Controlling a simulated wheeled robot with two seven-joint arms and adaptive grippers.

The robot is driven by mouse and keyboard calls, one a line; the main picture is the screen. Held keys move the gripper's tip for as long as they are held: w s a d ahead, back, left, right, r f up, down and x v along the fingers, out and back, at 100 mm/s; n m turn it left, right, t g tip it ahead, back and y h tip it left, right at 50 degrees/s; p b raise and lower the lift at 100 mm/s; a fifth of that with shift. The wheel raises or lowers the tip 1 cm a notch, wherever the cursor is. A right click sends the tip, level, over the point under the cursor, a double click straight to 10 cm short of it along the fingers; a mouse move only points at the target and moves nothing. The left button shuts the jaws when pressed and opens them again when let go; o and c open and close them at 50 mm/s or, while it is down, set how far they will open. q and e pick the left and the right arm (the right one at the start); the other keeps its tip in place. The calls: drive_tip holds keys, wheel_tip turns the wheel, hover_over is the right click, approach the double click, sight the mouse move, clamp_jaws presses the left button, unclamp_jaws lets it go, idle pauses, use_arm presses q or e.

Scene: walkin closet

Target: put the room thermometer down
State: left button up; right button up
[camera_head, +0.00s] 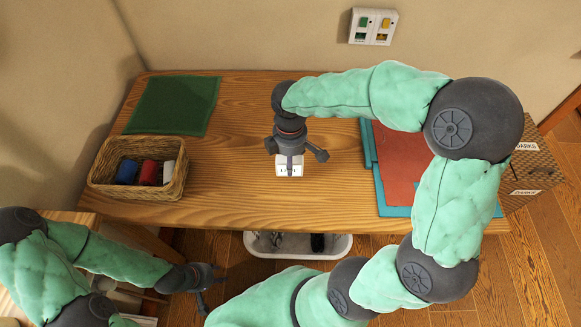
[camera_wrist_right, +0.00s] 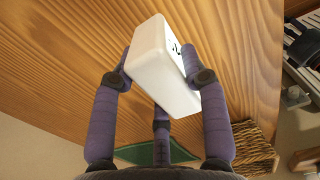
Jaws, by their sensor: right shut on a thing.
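The room thermometer is a small white box (camera_head: 298,169) with dark marks on its face, over the middle of the wooden table. It also shows large in the right wrist view (camera_wrist_right: 160,68), between the fingers. My right gripper (camera_head: 291,160) comes from above and is shut on it; its fingers press on opposite sides of the box. I cannot tell whether the box touches the table top. My left gripper (camera_head: 203,288) is low at the left, in front of the table edge, with its fingers spread and nothing in them.
The wooden table (camera_head: 235,200) is bare around the box. A wicker basket (camera_head: 108,187) with red, blue and white items stands at the left, a green mat (camera_head: 174,105) behind it. A reddish-brown sheet (camera_head: 401,160) on teal lies right. A white bin (camera_head: 335,246) sits below the front edge.

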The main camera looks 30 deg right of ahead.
drive_tip(key=shift+w+d+f, duration=0.3)
drive_tip(key=shift+w+f, duration=0.1)
drive_tip(key=shift+f, duration=0.3)
wheel_tip(320, 180, down, 3)
drive_tip(key=b, duration=0.2)
drive_tip(key=shift+w+f+b, duration=0.15)
drive_tip(key=shift+b, duration=0.25)
drive_tip(key=o, duration=1.2)
drive_tip(key=shift+f, duration=0.1)
